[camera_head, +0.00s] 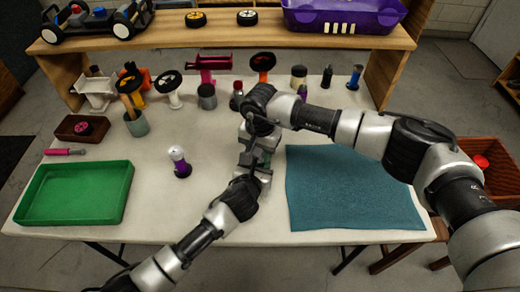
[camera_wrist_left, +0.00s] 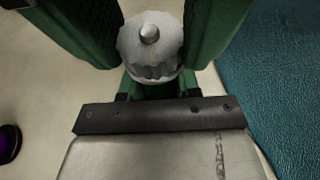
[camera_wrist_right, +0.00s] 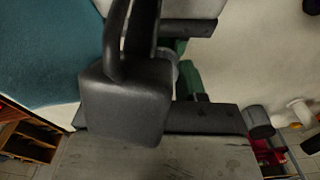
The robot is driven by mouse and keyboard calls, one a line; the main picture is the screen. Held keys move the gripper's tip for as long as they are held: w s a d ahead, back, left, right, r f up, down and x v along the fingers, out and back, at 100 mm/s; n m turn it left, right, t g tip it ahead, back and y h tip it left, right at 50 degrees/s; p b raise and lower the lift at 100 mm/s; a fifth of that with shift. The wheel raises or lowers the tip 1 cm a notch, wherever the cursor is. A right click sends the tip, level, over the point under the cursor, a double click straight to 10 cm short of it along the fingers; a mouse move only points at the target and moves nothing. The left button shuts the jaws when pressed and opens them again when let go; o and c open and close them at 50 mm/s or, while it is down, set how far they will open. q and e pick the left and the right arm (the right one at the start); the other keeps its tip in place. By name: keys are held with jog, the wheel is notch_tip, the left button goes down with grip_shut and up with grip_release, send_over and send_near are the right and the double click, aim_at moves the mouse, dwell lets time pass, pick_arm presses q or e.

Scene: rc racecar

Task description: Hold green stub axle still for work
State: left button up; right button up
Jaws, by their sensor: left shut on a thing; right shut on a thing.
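My left gripper (camera_head: 262,172) is shut near the middle of the table. In the left wrist view, green parts stand on both sides of a pale, ridged round piece (camera_wrist_left: 150,48) with a metal pin. I cannot tell which green belongs to the stub axle and which to my fingers. My right gripper (camera_head: 254,138) is shut just above the left one, and the two nearly meet. In the right wrist view a dark grey, blocky piece (camera_wrist_right: 125,95) covers much of its jaws. The contact between the two held things is hidden.
A green tray (camera_head: 75,222) lies left and a teal mat (camera_head: 345,215) right. A white-topped purple piece (camera_head: 180,168) stands left of my grippers. Several parts line the back, under a shelf (camera_head: 230,40) with a purple bin (camera_head: 340,18).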

jog(key=shift+m, duration=1.2)
jog(key=o, duration=1)
jog(key=shift+c, duration=0.2)
notch_tip(320, 180, up, 12)
